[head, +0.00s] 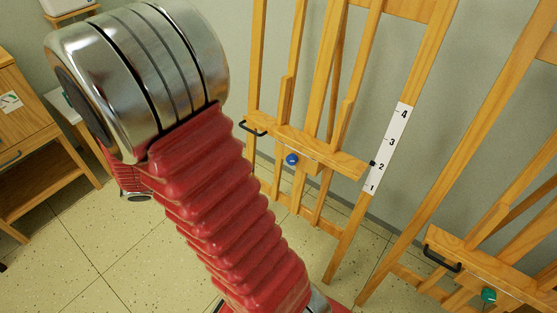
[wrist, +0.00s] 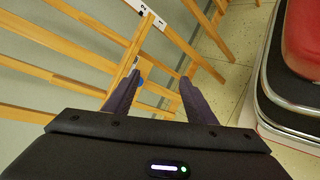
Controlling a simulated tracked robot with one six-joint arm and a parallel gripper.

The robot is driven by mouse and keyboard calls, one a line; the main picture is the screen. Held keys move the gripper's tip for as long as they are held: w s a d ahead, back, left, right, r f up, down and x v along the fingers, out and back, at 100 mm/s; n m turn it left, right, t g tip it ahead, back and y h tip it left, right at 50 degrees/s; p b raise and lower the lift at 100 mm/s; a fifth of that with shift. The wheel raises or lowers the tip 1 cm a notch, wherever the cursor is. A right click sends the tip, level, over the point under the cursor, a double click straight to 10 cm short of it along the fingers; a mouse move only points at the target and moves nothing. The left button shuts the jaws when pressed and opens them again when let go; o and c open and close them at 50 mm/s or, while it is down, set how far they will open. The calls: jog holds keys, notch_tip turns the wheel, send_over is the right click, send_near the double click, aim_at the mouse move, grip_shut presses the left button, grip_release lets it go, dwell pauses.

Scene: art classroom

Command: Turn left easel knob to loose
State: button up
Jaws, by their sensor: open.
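The left easel (head: 330,150) is a wooden frame against the wall in the head view. Its blue knob (head: 292,159) sits just under the ledge. In the wrist view the blue knob (wrist: 141,82) shows beside the left fingertip, with part of the easel around it. My gripper (wrist: 159,78) is open and empty, its two dark fingers pointing towards the easel. I cannot tell how far the knob is from the fingers, nor whether it is loose or tight. The gripper does not show in the head view.
A white scale strip (head: 389,150) numbered 1 to 4 is on the easel's right leg, with a dark marker near 2. A black handle (head: 253,128) juts from the ledge. A second easel with a green knob (head: 488,295) stands right. A wooden cabinet (head: 30,140) stands left.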

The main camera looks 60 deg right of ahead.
jog(key=d+f+n+g+h, duration=0.1)
jog(key=d+f+n+h, duration=0.2)
jog(key=d+f+h, duration=0.4)
jog(key=n+t+h, duration=0.1)
jog(key=n+t, duration=0.3)
jog(key=n, duration=0.1)
send_near(290, 162)
jog(key=v, duration=0.5)
jog(key=shift+w+a, duration=0.2)
jog(key=shift+d, duration=0.1)
jog(key=shift+x, duration=6.8)
jog(key=shift+s, duration=0.15)
jog(key=shift+c, duration=0.5)
jog(key=c, duration=0.9)
jog(key=shift+c, duration=0.2)
